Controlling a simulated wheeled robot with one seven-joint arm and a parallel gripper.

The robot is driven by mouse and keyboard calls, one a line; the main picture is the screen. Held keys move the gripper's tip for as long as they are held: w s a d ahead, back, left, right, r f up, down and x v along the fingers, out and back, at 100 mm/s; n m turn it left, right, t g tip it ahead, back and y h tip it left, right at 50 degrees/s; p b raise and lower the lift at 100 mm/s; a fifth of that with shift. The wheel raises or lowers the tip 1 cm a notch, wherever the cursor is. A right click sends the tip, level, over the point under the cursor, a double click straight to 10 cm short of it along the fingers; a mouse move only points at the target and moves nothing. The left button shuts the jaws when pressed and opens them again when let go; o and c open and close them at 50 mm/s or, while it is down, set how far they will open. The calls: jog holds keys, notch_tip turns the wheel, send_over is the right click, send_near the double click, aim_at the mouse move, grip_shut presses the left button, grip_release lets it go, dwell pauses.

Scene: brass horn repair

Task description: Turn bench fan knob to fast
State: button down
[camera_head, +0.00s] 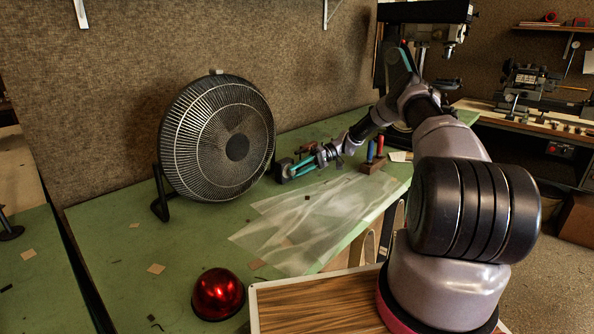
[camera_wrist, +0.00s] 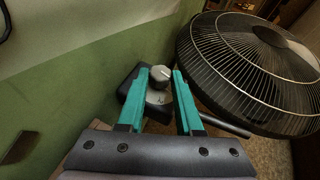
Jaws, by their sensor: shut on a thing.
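The bench fan (camera_head: 203,140) stands on the green bench, its round wire grille facing right. In the wrist view its grille (camera_wrist: 235,50) fills the upper right. A small dark control box (camera_head: 282,172) sits on the bench right of the fan; it also shows in the wrist view (camera_wrist: 128,84). On it is a light grey round knob (camera_wrist: 160,74) with a pointer mark, whose setting I cannot read. My gripper (camera_head: 297,168) reaches the box from the right. Its teal fingers (camera_wrist: 160,82) are shut on the knob, one on each side. The knob is hidden in the head view.
A clear plastic sheet (camera_head: 310,220) lies on the bench in front of the box. Screwdrivers in a wooden stand (camera_head: 374,164) are right of my gripper. A red dome lamp (camera_head: 218,294) and wooden board (camera_head: 320,302) are nearer.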

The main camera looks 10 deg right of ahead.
jog(key=shift+f+m+g+y, duration=0.3)
jog(key=shift+m+y, duration=0.1)
jog(key=shift+y, duration=0.7)
jog(key=c, duration=0.6)
grip_release()
jog(key=shift+o, duration=0.2)
jog(key=shift+r, duration=0.1)
notch_tip(320, 180, up, 10)
